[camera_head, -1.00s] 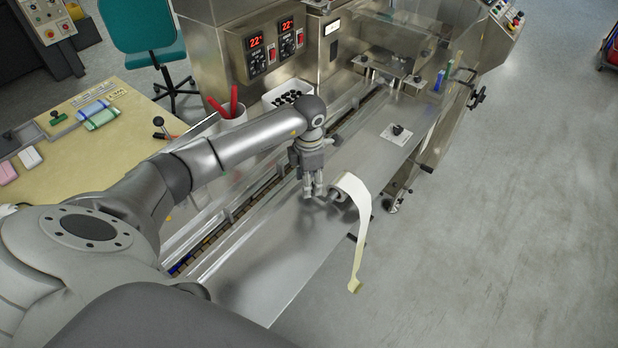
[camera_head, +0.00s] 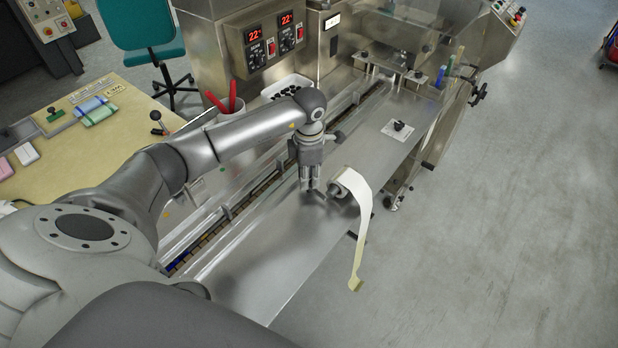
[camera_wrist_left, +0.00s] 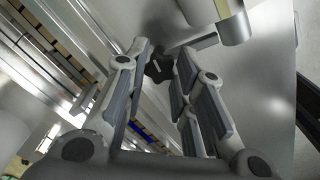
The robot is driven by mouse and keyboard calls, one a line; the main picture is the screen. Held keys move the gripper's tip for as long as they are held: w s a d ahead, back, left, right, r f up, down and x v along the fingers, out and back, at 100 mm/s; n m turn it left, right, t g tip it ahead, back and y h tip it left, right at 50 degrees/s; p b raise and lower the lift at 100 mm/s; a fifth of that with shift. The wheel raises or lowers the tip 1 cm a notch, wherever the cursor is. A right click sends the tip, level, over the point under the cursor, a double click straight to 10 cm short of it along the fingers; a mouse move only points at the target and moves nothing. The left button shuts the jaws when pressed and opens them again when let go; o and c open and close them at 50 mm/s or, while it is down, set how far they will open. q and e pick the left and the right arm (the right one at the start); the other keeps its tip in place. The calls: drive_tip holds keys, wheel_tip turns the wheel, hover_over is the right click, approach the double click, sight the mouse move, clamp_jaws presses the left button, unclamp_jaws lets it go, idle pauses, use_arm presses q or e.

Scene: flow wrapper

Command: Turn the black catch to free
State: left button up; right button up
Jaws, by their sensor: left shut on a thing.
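The black catch (camera_wrist_left: 158,68) is a small dark lobed knob with a light mark on top. In the left wrist view it sits between the fingertips of my left gripper (camera_wrist_left: 160,62), which is shut on it. In the head view my left gripper (camera_head: 313,188) points down at the steel deck (camera_head: 262,245), and its fingers hide the catch. My right gripper is not in view.
A roll with a hanging cream film strip (camera_head: 360,215) is just right of my gripper. A black knob on a white plate (camera_head: 398,128) lies farther along the deck. A white bin of black parts (camera_head: 287,88) and a cup with red handles (camera_head: 228,108) stand behind my arm.

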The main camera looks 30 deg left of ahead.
use_arm(q)
drive_tip(key=m+b, duration=0.8)
drive_tip(key=b, duration=0.1)
drive_tip(key=shift+w+f+m, duration=0.1)
drive_tip(key=shift+m, duration=0.3)
drive_tip(key=m+b, duration=0.3)
drive_tip(key=m, duration=0.1)
drive_tip(key=shift+r+m+b, duration=0.2)
drive_tip(key=shift+m+b, duration=0.55)
drive_tip(key=shift+m, duration=0.95)
drive_tip(key=o, duration=1)
drive_tip(key=shift+o, duration=0.2)
wheel_tip(320, 180, up, 12)
